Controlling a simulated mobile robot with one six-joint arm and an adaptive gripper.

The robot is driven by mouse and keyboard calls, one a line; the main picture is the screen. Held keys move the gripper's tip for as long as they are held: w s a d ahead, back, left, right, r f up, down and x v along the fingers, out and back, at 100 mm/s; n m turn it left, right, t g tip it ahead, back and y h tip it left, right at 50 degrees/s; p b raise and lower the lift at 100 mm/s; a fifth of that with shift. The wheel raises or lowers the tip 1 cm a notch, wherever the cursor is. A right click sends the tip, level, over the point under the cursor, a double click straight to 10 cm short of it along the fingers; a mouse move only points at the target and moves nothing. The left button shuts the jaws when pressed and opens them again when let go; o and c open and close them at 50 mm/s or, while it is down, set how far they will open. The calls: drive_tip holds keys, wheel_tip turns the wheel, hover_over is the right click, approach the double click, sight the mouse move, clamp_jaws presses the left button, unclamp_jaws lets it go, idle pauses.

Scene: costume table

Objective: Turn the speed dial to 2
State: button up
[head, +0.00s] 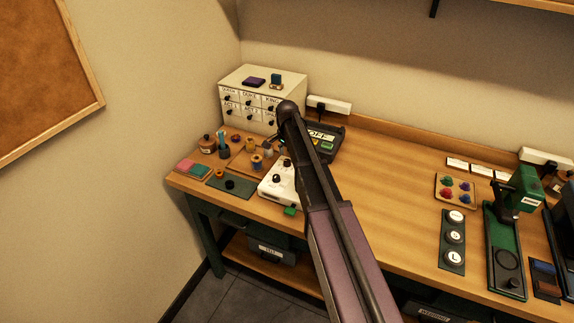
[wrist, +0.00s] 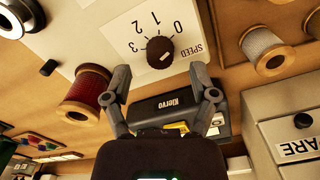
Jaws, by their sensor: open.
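The speed dial (wrist: 160,52) is a dark round knob on a white panel (wrist: 110,35) in the wrist view. The printed numbers 0, 1, 2 and 3 arc around it, beside the word SPEED. A small pale mark shows on the knob, but I cannot tell surely which number it points to. My gripper (wrist: 162,80) is open and empty, its two fingers apart on either side below the dial in the picture. No contact with the dial shows. In the head view the white machine (head: 272,188) stands at the table's left, partly hidden behind my arm.
A red thread spool (wrist: 87,93) is close to the left finger in the wrist view. A grey spool (wrist: 265,48) lies to the right. A dark Klervo device (wrist: 172,104) is behind the fingers. The drawer cabinet (head: 262,95) stands at the back; the table's middle (head: 385,175) is clear.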

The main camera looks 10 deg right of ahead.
drive_tip(key=shift+f+b, duration=0.9)
drive_tip(key=shift+f, duration=0.3)
clamp_jaws()
